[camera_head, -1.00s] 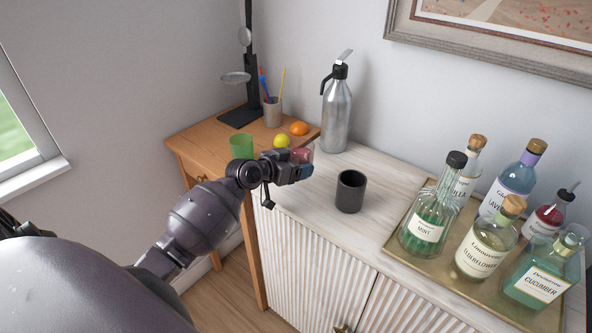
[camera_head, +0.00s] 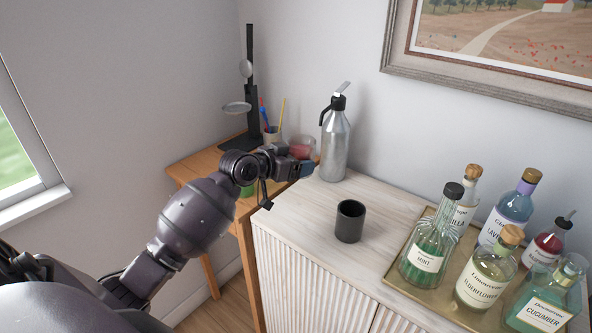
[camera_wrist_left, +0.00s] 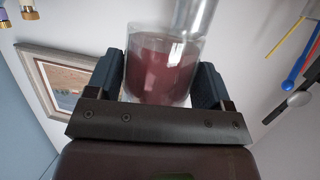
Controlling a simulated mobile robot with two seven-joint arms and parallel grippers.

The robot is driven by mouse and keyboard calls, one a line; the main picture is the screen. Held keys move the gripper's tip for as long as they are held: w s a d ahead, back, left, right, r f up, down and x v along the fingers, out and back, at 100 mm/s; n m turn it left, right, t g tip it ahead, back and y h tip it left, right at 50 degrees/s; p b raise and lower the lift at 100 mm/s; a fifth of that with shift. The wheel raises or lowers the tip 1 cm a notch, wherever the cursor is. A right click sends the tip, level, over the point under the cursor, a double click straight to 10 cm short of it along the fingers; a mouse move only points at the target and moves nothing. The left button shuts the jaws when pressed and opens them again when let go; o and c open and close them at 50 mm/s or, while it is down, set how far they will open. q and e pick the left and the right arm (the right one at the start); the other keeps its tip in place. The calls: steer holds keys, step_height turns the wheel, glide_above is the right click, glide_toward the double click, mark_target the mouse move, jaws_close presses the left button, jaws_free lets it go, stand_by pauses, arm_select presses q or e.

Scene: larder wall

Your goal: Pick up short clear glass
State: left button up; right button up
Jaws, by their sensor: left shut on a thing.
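The short clear glass (camera_wrist_left: 163,68) with dark red liquid in it is between the two fingers of my left gripper (camera_wrist_left: 157,82) in the left wrist view. The fingers are shut on its sides. In the head view the glass (camera_head: 302,147) shows above my left gripper (camera_head: 303,167), left of the steel siphon bottle. The glass is held up in the air, and its lower part is hidden by the gripper. My right gripper is not in view.
The siphon bottle (camera_head: 335,145) stands close to the right of the held glass. A black cup (camera_head: 349,221) stands on the white cabinet (camera_head: 293,219). A tray (camera_head: 397,283) of several bottles is at right. A wooden desk (camera_head: 188,170) with a dark stand (camera_head: 252,100) is behind my arm.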

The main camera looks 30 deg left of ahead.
mark_target(296, 148)
arm_select(q)
step_height(296, 148, up, 2)
steer(key=shift+r, duration=0.8)
steer(key=shift+d+r, duration=0.1)
steer(key=shift+r, duration=0.05)
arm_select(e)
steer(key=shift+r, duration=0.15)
